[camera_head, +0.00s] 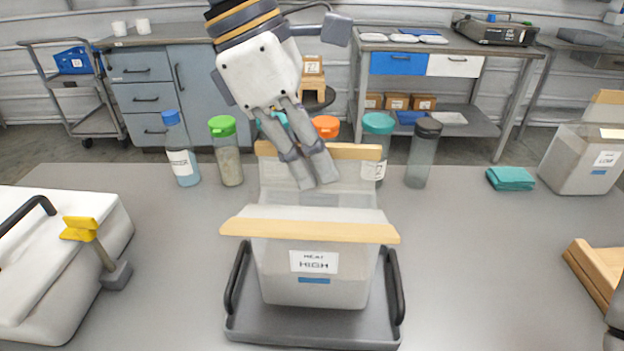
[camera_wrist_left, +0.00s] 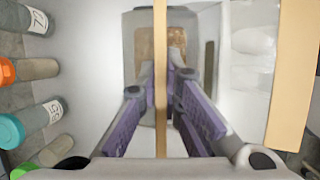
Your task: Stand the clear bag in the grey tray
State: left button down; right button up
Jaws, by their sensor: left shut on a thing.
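The clear bag (camera_head: 275,272) has a white label reading HIGH and a pale wooden strip along each top edge. It stands upright over the grey tray (camera_head: 310,335), which has a black handle on each side. I cannot tell whether its bottom touches the tray floor. My left gripper (camera_head: 318,184) comes down from above and is shut on the rear wooden strip (camera_head: 352,151). In the left wrist view the fingers (camera_wrist_left: 161,82) lie on both sides of this strip (camera_wrist_left: 160,28). The front strip (camera_head: 310,231) is free.
Several capped bottles, one of them blue-capped (camera_head: 180,150), stand behind the bag. A white box (camera_head: 70,265) with a yellow-handled tool is at left. Another clear container (camera_head: 585,160), a teal cloth (camera_head: 510,178) and a wooden piece (camera_head: 597,275) are at right.

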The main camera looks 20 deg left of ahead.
pick_arm(q)
jog(key=shift+w+f, duration=0.2)
jog(key=shift+f, duration=1.55)
jog(key=c, duration=1.8)
grip_release()
jog(key=shift+o, duration=0.2)
jog(key=v, duration=1.2)
jog(key=shift+s, duration=0.1)
